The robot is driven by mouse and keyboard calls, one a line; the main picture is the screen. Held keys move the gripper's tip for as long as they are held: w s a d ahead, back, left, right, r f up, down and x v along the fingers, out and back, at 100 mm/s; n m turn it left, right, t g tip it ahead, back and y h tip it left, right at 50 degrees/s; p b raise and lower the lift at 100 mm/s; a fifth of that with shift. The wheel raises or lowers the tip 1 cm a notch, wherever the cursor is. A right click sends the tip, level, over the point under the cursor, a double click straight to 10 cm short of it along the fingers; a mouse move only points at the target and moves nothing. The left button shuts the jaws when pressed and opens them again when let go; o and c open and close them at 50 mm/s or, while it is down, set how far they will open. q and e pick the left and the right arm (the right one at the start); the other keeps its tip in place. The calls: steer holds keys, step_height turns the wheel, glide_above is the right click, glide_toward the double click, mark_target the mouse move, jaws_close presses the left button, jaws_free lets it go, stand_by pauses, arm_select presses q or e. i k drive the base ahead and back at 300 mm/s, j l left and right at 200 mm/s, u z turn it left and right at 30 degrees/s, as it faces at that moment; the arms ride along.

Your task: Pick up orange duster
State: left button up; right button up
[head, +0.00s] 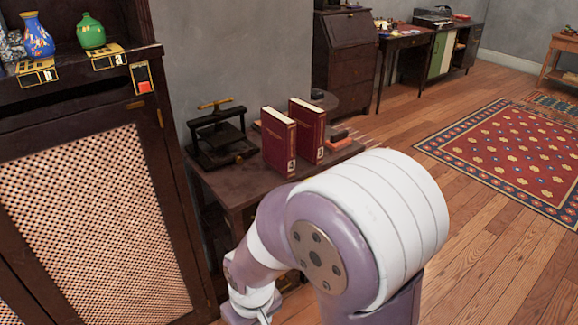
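A small orange block with dark parts (339,134), which looks like the orange duster, lies on the dark wooden side table (236,186) just right of two upright red books. It is small in the head view, so its exact shape is hard to tell. My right arm crosses the lower middle of the view, in front of the table's front right part. My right gripper (262,313) is low at the bottom edge, below the tabletop and away from the block. It is partly cut off, and its fingers are not clear. My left gripper is out of view.
The red books (279,143) (307,130) stand left of the block. A black press (220,135) stands at the table's left. A cabinet with a woven door (90,225) is close on the left, with vases on top. Open wooden floor and a patterned rug (505,152) lie right.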

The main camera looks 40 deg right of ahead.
mark_target(341, 140)
steer(key=z, duration=1.65)
steer(key=u, duration=2.3)
steer(key=z, duration=2.3)
steer(key=i+u, duration=0.1)
